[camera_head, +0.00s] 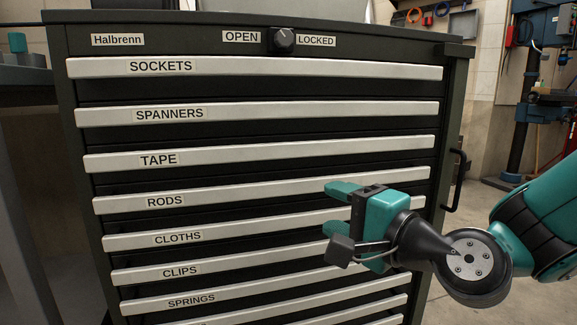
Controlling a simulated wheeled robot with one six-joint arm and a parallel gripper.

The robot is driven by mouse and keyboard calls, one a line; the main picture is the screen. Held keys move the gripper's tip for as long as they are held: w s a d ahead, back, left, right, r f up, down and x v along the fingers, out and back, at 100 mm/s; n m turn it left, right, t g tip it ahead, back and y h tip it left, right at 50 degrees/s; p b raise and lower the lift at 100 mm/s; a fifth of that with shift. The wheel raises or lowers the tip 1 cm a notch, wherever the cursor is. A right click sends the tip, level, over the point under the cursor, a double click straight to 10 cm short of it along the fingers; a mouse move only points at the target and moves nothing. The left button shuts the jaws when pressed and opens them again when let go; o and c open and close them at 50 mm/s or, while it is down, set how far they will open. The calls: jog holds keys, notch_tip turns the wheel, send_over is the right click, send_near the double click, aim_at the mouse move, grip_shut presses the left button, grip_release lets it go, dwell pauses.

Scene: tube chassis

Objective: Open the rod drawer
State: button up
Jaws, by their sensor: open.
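The rod drawer is the one labelled RODS in the dark cabinet. Its pale full-width handle strip (240,193) is flush in line with the other drawer strips, so the drawer looks closed. My gripper (338,210) is in front of the cabinet's right half, its teal fingers pointing left. The jaws are open and empty. The upper finger overlaps the RODS strip in the picture and hides a part of it; the lower one overlaps the CLOTHS strip. I cannot tell whether either finger touches. A black lock knob (284,40) sits between the OPEN and LOCKED labels; its setting is unclear.
Drawers labelled SOCKETS (260,67), SPANNERS (300,111) and TAPE (290,149) lie above, with CLOTHS (260,232), CLIPS (255,263) and SPRINGS (260,293) below. A black side handle (456,180) is on the cabinet's right. A blue drill stand (530,90) stands behind.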

aim_at(290, 188)
jog(key=p+x, duration=0.2)
jog(key=x, duration=1)
jog(key=shift+d+f, duration=0.1)
grip_shut()
jog(key=shift+p, duration=0.3)
